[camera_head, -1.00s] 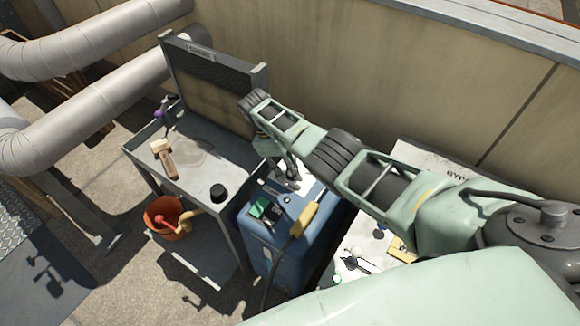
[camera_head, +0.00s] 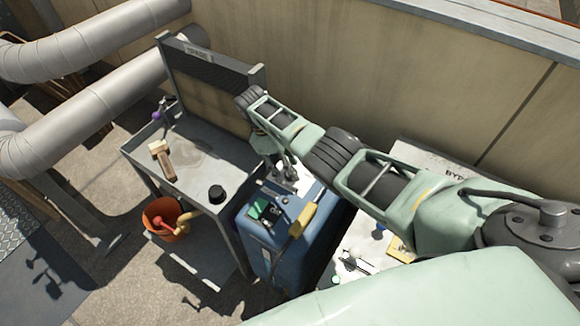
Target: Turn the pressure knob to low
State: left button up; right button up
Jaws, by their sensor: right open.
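A blue machine (camera_head: 285,235) stands right of the grey workbench, with a small panel with a green display (camera_head: 258,209) on its top and a yellow handle (camera_head: 303,220) at its side. Small dark controls (camera_head: 284,199) sit near the display; which one is the pressure knob, and its setting, is too small to tell. My right arm reaches in from the right, and my right gripper (camera_head: 287,176) hangs down over the back of the machine's top, open and apparently empty. Its fingertips are small and partly hidden by the arm. My left gripper is not in view.
The grey workbench (camera_head: 200,205) bears a wooden mallet (camera_head: 162,160) and a black round piece (camera_head: 216,193). A white surface (camera_head: 360,262) with small items lies right of the machine. Pipes and a wall close off the back.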

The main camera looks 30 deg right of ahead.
jog(key=v, duration=1.1)
jog(key=shift+d, duration=0.1)
